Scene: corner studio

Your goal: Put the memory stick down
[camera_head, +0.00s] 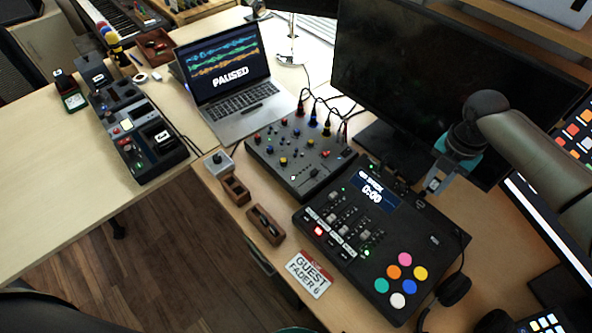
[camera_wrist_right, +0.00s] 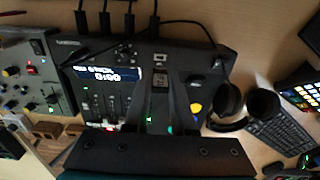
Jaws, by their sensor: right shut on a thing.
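My right gripper (camera_head: 432,190) comes in from the right and hangs over the back edge of the black mixing console with the 0:00 display (camera_head: 368,240). Its fingers are shut on a small dark piece, the memory stick (camera_wrist_right: 160,82), which shows between the fingertips in the right wrist view. The stick is mostly hidden by the fingers, and I cannot tell whether it touches the console. My left gripper is in neither view.
Two small wooden trays (camera_head: 265,225) and a guest card (camera_head: 310,274) lie left of the console. A smaller mixer (camera_head: 300,152), a laptop (camera_head: 235,100) and a large monitor (camera_head: 430,80) stand behind. Headphones (camera_head: 450,290) lie at the right. Cables run behind the mixer.

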